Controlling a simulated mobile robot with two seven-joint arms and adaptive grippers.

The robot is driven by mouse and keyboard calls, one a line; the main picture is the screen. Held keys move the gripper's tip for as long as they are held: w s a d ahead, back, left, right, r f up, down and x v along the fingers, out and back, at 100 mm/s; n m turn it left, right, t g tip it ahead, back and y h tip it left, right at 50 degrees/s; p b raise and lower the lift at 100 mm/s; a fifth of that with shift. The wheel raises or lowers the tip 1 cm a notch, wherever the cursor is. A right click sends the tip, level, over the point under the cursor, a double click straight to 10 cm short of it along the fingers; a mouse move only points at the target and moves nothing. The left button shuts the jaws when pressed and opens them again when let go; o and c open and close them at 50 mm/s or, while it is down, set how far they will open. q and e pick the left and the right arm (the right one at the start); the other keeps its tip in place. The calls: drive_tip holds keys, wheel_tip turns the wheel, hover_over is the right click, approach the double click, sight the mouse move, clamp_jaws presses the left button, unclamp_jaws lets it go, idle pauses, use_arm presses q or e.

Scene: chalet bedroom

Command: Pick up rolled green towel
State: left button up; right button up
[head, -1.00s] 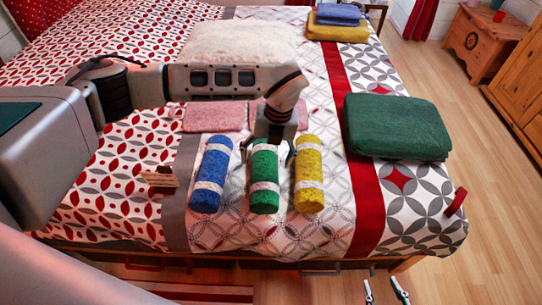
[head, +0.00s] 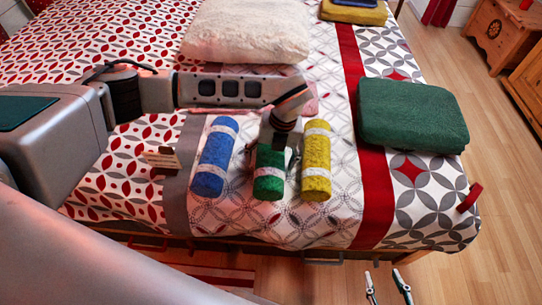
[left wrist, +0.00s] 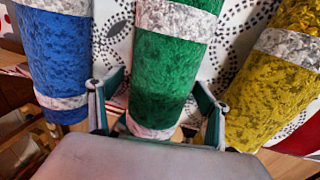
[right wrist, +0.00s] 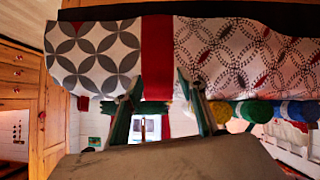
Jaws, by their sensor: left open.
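The rolled green towel (head: 268,187) with white bands lies on the bed between a rolled blue towel (head: 213,160) and a rolled yellow towel (head: 316,165). My left gripper (head: 277,150) is over its upper part and hides some of it in the head view. In the left wrist view, the open fingers of my left gripper (left wrist: 160,103) stand on either side of the green towel (left wrist: 168,65), with no clear contact. My right gripper (head: 388,287) is low, off the bed's front edge; its fingers are apart and empty in the right wrist view (right wrist: 160,110).
The blue and yellow rolls flank the green one closely. A folded green towel (head: 412,115) lies to the right, a cream pillow (head: 246,30) behind. A small brown-and-white item (head: 162,160) is left of the blue roll. Wooden floor (head: 490,200) is open to the right.

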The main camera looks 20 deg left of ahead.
use_arm(q)
drive_tip(key=c, duration=1.3)
drive_tip(key=shift+r, duration=0.1)
